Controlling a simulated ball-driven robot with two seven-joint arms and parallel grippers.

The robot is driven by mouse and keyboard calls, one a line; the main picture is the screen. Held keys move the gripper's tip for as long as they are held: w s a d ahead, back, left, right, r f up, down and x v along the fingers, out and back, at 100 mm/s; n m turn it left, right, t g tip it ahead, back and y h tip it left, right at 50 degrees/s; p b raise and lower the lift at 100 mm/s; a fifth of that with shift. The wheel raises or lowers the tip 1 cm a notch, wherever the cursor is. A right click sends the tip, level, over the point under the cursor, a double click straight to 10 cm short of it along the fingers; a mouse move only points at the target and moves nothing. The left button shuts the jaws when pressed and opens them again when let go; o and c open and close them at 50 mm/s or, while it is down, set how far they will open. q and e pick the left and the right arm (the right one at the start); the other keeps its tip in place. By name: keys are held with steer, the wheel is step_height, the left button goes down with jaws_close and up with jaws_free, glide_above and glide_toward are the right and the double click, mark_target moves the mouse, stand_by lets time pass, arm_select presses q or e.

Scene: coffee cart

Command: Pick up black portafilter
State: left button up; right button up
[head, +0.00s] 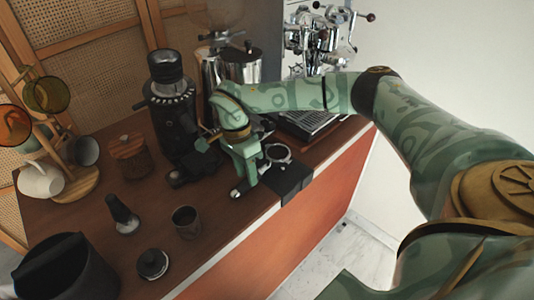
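The portafilter (278,153) shows as a dark round basket with a metal rim, near the counter's front edge. I cannot make out its handle clearly; my gripper may hide it. My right gripper (249,180) reaches down from the right and is just left of the basket, low over the counter. Its fingers overlap dark shapes, so I cannot tell whether they touch the portafilter or how far apart they are. My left gripper is not in view.
A black mat (288,183) hangs over the front edge of the wooden counter (221,257). A black grinder (170,115) stands left of my gripper, with an espresso machine (318,45) behind. A metal cup (186,221), a tamper (122,214) and a black bin (66,270) are front left.

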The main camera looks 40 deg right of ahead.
steer(key=f, duration=0.2)
steer(key=shift+s+f, duration=0.2)
steer(key=shift+f, duration=0.15)
jaws_close()
steer(key=shift+r, duration=0.1)
